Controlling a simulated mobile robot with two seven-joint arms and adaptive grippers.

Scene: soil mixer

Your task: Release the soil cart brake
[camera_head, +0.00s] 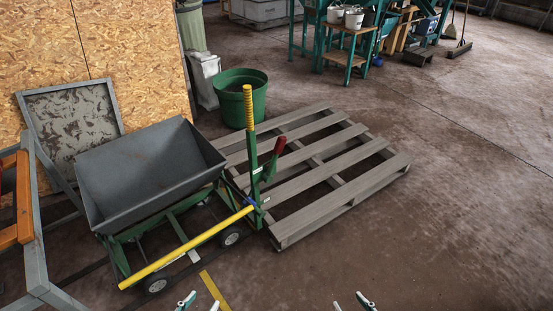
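The soil cart (150,165) has a grey hopper on a green wheeled frame and stands at the left. At its right end a green post with a tall yellow grip (248,108) stands upright. Beside it is a green lever with a red handle (280,146), tilted up to the right. A long yellow bar (190,247) slants along the cart's near side. My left gripper (201,303) and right gripper (352,303) show only as fingertips at the bottom edge. Both look open and empty, well apart from the cart and lever.
A slatted wooden pallet (345,186) lies right behind the lever. A green tub (240,93) stands beyond it. A grey and orange frame (32,235) is at the left edge. The floor (440,220) at the right is clear.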

